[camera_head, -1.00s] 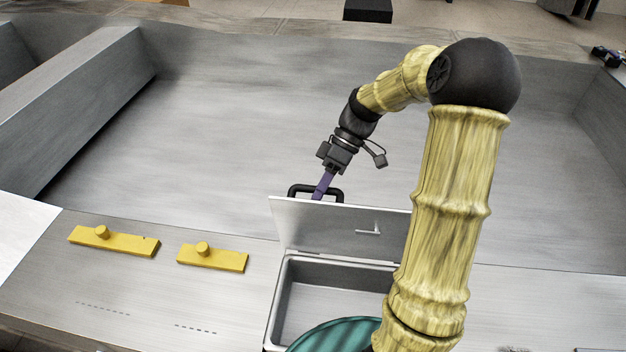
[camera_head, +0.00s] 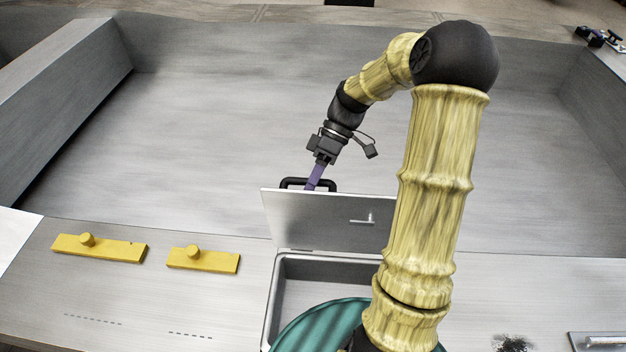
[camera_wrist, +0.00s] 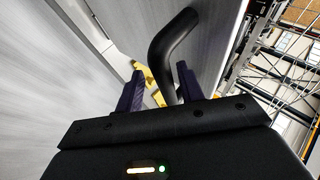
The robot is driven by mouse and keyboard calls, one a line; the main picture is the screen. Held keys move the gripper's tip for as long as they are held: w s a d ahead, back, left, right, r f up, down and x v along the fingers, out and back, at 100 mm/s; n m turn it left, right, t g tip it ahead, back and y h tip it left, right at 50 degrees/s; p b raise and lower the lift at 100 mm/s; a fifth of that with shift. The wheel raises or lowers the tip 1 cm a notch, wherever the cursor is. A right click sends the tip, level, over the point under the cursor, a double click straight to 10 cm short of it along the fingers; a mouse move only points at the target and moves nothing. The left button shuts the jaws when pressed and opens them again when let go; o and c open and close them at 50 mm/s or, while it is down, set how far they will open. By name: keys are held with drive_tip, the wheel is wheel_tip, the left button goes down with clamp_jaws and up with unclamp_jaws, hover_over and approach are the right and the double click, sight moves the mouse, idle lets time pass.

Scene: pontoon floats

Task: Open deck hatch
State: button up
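The hatch lid (camera_head: 315,222) is a grey metal panel standing raised, nearly upright, on the hinge along the far side of the hatch box (camera_head: 305,295). The box is open below it, and its right part is hidden behind my arm. A small L-shaped metal piece is on the lid's near face. A black bar handle (camera_head: 294,182) shows above the lid's top edge, on its far side; it also shows in the wrist view (camera_wrist: 170,40). My gripper (camera_head: 314,178) is at this handle. In the wrist view its purple fingers (camera_wrist: 158,85) are apart, with the handle bar between them and a visible gap on the left.
Two yellow bars with knobs (camera_head: 100,248) (camera_head: 203,259) lie on the deck left of the hatch. A metal plate with a small handle (camera_head: 603,342) is at the bottom right. Beyond the hatch is a wide, clear, lower metal area with raised walls.

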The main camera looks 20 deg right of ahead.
drive_tip(key=shift+s+r, duration=0.15)
drive_tip(key=shift+r, duration=0.15)
drive_tip(key=shift+w+d+r, duration=0.1)
drive_tip(key=shift+w+d, duration=0.1)
drive_tip(key=b+v, duration=0.4)
drive_tip(key=v, duration=1.2)
drive_tip(key=shift+w+d+r, duration=0.15)
drive_tip(key=shift+d+r, duration=0.05)
drive_tip(key=shift+f, duration=0.1)
